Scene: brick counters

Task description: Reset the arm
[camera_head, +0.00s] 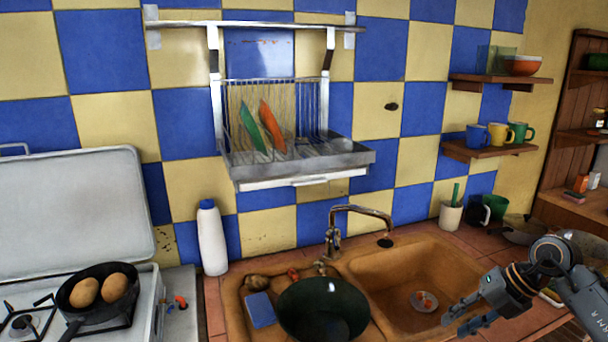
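My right gripper (463,314) hangs over the right front edge of the sink (385,262). Its arm comes in from the lower right. Its two fingers are spread apart and point left, with nothing visible between them. My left gripper and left arm are not in view.
The faucet (345,222) rises behind. A white bottle (211,238) stands left of the sink. A pan (97,290) with two brown items is on the stove. A dish rack (290,155) hangs above.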

